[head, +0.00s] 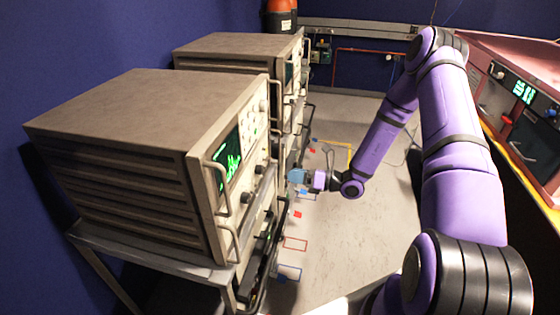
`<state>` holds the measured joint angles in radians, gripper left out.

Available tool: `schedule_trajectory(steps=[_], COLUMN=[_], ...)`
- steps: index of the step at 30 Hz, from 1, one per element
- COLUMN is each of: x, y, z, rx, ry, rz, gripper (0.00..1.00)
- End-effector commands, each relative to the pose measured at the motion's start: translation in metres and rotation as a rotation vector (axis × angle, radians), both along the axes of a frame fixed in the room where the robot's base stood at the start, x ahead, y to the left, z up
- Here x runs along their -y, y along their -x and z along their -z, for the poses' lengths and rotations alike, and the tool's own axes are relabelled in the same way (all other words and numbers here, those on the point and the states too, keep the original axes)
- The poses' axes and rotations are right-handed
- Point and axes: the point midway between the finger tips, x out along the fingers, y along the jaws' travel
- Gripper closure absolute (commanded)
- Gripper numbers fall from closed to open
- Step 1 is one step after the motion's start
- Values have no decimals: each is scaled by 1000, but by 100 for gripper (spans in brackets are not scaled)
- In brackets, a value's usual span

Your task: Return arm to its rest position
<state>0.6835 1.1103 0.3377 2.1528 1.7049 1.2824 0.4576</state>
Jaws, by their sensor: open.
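My arm (450,130) is purple with black joints. It rises from the lower right, bends at an elbow near the top right, and comes down toward the middle of the picture. My gripper (297,176) is at its end, pointing left, close to the front of the beige instruments. It is small in the picture, with a light blue part at its tip, and I see nothing held in it. Whether it touches the instrument rack cannot be told from this angle.
A beige instrument (150,110) with a green screen and handles stands on a metal rack (150,252) at left; a second instrument (235,46) stands behind it. A pinkish console (510,110) is at right. Floor (335,250) between them is mostly clear, with coloured outlines.

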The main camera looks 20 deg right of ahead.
Motion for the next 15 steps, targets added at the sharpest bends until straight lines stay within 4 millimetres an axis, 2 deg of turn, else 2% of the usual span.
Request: schedule_trajectory(steps=[5, 8, 11, 15], x=[-1, -4, -11, -25], y=[0, 1, 5, 16], z=[-2, -11, -31, -69], rx=[3, 27, 80, 181], ry=[4, 31, 91, 211], rz=[-5, -36, -107, -249], gripper=[39, 39, 39, 39])
